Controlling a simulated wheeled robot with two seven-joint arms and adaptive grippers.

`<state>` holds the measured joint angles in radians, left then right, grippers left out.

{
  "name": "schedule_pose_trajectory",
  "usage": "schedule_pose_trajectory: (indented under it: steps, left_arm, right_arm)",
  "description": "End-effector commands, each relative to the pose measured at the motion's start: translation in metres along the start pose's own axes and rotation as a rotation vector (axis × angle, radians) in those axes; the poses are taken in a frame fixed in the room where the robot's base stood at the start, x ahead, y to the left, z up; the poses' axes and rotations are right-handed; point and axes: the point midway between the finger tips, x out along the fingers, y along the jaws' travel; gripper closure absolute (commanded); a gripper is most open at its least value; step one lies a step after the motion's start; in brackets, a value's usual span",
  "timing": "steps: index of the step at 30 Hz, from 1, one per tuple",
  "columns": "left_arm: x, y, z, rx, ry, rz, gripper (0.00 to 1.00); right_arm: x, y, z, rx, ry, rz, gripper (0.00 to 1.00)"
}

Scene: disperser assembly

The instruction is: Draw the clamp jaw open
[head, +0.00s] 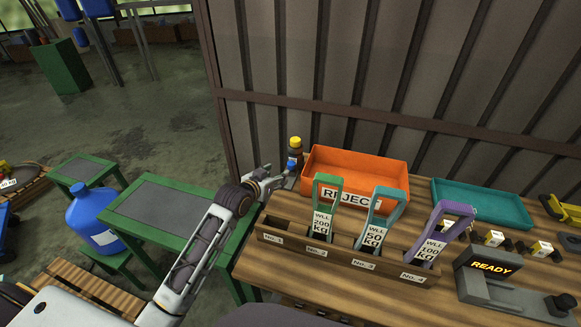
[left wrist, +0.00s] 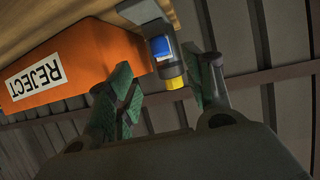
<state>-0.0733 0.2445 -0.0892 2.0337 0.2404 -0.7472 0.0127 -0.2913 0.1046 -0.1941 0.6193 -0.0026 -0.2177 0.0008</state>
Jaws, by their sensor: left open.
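A dark device with a lit READY display (head: 490,267) stands at the right front of the bench. A grey bed with a black knob (head: 563,303) extends from it, cut off by the picture edge; I cannot tell which part is the clamp jaw. My left gripper (head: 279,176) is far to the left of it, at the back left bench corner. It is open, and in the left wrist view its fingers (left wrist: 160,92) are spread near a small bottle with a yellow cap (left wrist: 172,76). The bottle (head: 295,152) stands upright beside the orange bin. My right gripper is not in view.
An orange REJECT bin (head: 345,160) and a teal tray (head: 485,203) stand along the wall. A wooden rack (head: 340,258) holds green, teal and purple tagged shackles, with its left slot empty. Small yellow-and-black parts (head: 541,248) lie at the right. Green tables stand left of the bench.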

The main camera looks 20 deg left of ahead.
Motion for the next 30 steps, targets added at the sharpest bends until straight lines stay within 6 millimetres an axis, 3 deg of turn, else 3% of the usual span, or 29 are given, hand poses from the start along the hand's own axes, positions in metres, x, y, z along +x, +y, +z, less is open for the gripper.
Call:
schedule_pose_trajectory:
  steps: [14, 30]
  left_arm:
    - [0.043, 0.001, 0.0, 0.0, 0.0, 0.001, 0.49]
    - [0.09, 0.001, 0.0, 0.0, -0.001, 0.0, 0.49]
  right_arm:
    - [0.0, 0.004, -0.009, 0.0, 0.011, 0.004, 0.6]
    - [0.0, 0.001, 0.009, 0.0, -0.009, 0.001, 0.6]
